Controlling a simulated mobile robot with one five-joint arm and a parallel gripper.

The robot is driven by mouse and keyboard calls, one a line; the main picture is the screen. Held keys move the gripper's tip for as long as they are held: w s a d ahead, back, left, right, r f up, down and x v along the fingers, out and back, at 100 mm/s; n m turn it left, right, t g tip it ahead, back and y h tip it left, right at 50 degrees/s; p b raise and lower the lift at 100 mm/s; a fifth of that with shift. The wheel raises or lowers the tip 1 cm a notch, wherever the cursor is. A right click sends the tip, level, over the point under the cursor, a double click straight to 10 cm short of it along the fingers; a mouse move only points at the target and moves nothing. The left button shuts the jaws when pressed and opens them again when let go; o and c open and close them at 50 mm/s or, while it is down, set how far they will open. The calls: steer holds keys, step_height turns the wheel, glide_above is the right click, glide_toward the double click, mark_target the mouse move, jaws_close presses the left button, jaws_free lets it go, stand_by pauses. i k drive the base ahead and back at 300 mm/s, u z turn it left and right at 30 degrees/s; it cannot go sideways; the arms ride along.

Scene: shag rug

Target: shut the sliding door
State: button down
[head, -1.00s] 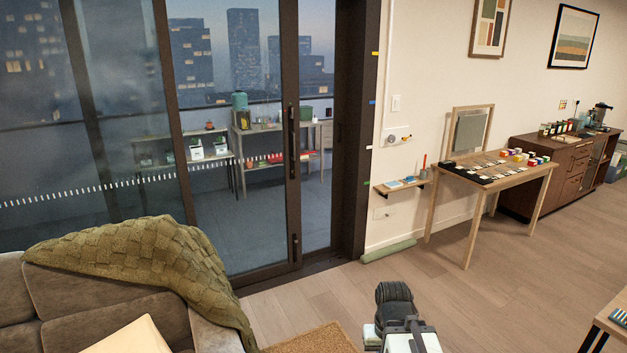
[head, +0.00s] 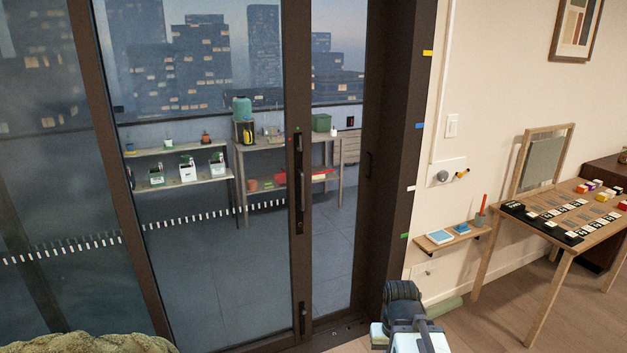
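The sliding door (head: 299,255) has a dark frame and large glass panes. A long dark vertical handle (head: 299,185) is on its right upright, and a smaller dark pull (head: 303,318) is near the bottom. A tall gap shows between this upright and the dark door jamb (head: 392,170) on the right, so the door looks partly open. Part of my arm, pale with a dark ribbed piece, shows at the bottom, in front of the foot of the jamb. It is apart from the handle in the picture. I cannot make out my gripper's fingers.
An olive blanket (head: 90,343) shows at the bottom left. Shelves with plants stand outside behind the glass.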

mark_target(296, 14)
steer(key=i, duration=1.6)
steer(key=u, duration=4.4)
